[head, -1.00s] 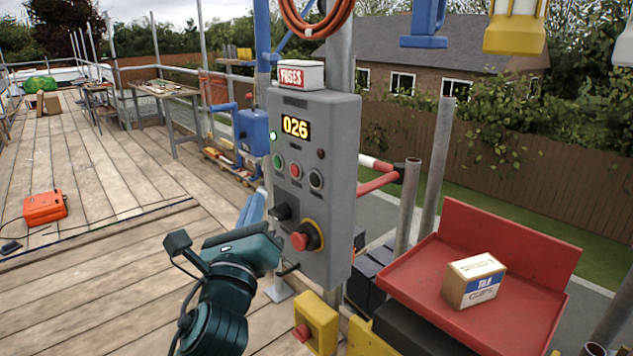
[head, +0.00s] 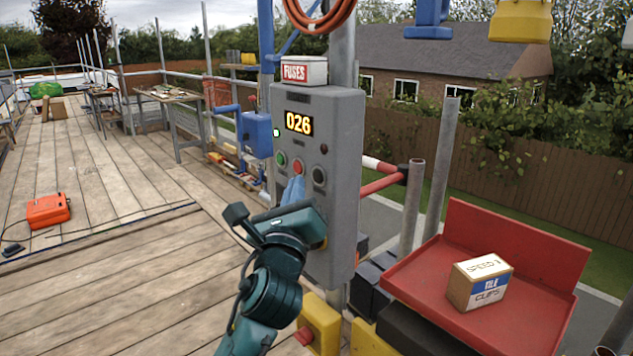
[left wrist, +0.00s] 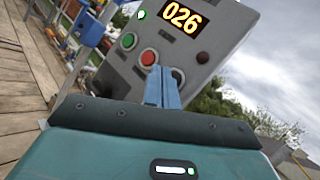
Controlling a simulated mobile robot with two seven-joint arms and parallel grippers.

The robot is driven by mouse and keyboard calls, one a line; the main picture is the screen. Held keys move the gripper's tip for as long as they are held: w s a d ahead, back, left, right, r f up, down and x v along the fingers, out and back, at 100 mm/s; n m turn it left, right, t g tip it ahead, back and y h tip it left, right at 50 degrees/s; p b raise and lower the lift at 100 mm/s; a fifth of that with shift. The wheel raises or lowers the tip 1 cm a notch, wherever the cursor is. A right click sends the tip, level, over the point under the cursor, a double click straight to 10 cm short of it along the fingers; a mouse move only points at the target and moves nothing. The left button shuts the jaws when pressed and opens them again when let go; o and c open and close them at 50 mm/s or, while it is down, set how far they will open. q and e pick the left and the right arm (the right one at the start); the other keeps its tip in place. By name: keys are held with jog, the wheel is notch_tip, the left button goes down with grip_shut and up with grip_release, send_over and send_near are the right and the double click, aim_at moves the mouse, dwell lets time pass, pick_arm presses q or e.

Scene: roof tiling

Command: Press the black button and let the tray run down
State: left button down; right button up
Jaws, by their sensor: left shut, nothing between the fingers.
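The black button (head: 318,176) is at the right end of the button row on the grey control box (head: 345,200). In the left wrist view the black button (left wrist: 179,75) shows just right of my fingertips, partly behind them. My left gripper (head: 297,184) has its blue fingers shut and empty, pointing up at the panel just below the red button (head: 298,167). I cannot tell whether the fingertips touch the panel. The red tray (head: 420,285) stands to the right and bears a cardboard box of tile clips (head: 480,283). My right gripper is out of view.
The display (head: 298,123) reads 026, with a lit green lamp (head: 276,132) beside it. A green button (head: 281,159) sits left of the red one. A yellow box (head: 320,322) with a red button is below. Scaffold poles (head: 412,210) stand between panel and tray.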

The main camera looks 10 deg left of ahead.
aim_at(318, 177)
pick_arm(q)
jog(key=shift+w+d, duration=0.4)
jog(key=shift+w, duration=0.1)
dwell(1.0)
dwell(0.5)
jog(key=shift+w+d+r, duration=0.1)
jog(key=shift+w+d, duration=0.15)
jog(key=shift+w, duration=0.1)
dwell(0.5)
